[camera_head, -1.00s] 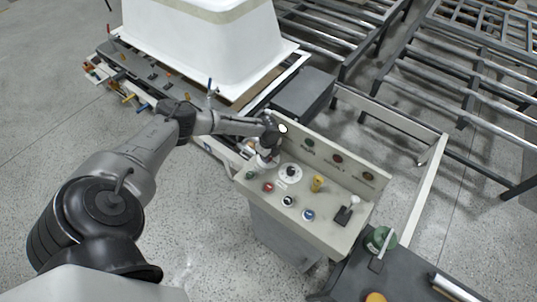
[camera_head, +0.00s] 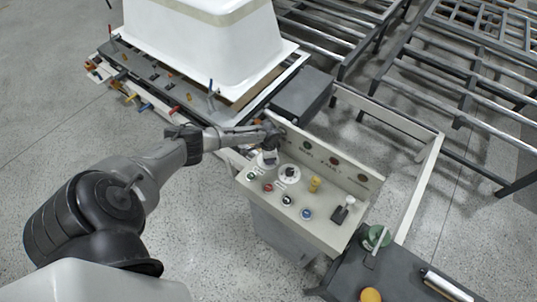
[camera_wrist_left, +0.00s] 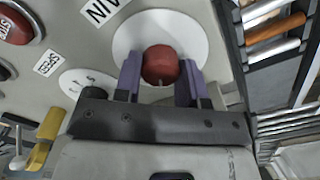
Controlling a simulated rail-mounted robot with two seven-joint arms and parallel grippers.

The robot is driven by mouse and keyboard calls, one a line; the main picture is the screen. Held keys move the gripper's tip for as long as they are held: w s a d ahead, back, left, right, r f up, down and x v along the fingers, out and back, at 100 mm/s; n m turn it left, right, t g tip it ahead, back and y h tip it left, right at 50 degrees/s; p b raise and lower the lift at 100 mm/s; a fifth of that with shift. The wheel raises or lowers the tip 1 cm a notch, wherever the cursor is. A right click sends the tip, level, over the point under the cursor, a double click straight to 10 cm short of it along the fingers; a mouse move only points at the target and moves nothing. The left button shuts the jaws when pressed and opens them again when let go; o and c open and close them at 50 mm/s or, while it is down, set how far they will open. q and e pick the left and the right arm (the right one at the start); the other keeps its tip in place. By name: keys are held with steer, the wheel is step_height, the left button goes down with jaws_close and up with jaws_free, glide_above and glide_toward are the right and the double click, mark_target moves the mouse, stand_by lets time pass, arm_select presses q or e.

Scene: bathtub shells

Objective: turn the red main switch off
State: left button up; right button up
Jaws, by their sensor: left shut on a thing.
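The red main switch (camera_wrist_left: 161,65) is a rounded red knob on a white round plate (camera_wrist_left: 185,32), beside a label ending in "AIN" in the left wrist view. The purple fingers of my left gripper (camera_wrist_left: 160,78) are on both sides of the knob and closed on it. In the head view my left gripper (camera_head: 268,148) is at the far left corner of the control panel (camera_head: 325,215) and hides the red knob. Part of the white plate shows below it. My right gripper is not in view.
The panel also carries a dial (camera_head: 289,173), a yellow knob (camera_head: 315,184), several buttons and a lever (camera_head: 342,211). Its raised back edge with lamps stands close to my gripper. A white tub shell (camera_head: 205,45) stands behind; a dark table (camera_head: 335,285) is at lower right.

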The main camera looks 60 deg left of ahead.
arm_select(q)
steer(key=n+p, duration=0.1)
steer(key=n, duration=0.2)
steer(key=shift+r+p, duration=0.1)
steer(key=shift+p, duration=0.2)
steer(key=shift+n+p, duration=0.5)
steer(key=shift+n, duration=1)
steer(key=o, duration=0.9)
steer(key=shift+r, duration=0.35)
steer(key=shift+r+p, duration=0.6)
steer(key=shift+r, duration=5.9)
